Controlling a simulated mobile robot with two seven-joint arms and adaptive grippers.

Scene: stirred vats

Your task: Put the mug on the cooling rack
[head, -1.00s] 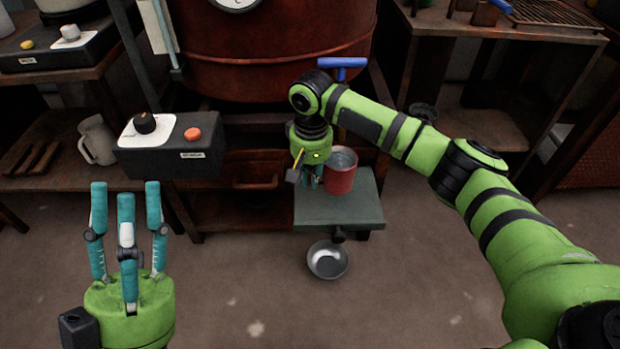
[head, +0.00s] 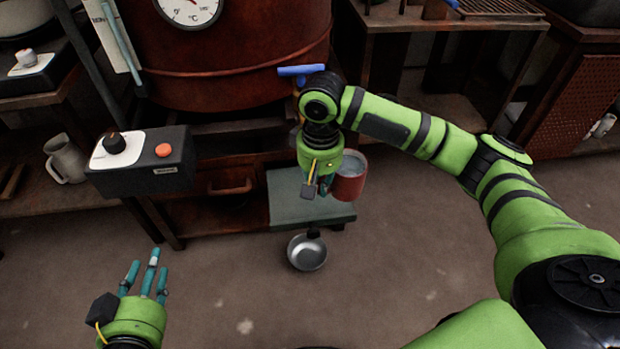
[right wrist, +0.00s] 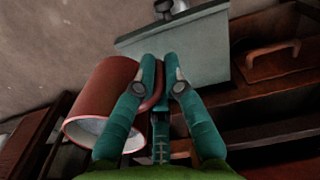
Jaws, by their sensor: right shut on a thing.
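The red mug (head: 350,180) is in the grasp of my right gripper (head: 323,187), to the right of its fingers in the head view. In the right wrist view the fingers (right wrist: 160,72) close around the handle side of the mug (right wrist: 102,92). The mug appears held above the green shelf (head: 292,204), overlapping its right part. Its inside looks pale grey; I cannot tell whether it holds liquid. The cooling rack (head: 497,7), a dark wire grid, lies on the table at the top right, partly cut off. My left gripper (head: 147,268) is open and empty at lower left.
A red vat (head: 240,60) with a dial and a blue valve handle (head: 300,71) stands behind my right arm. A control box (head: 140,160) and a grey jug (head: 65,160) are at left. Brown items stand left of the rack.

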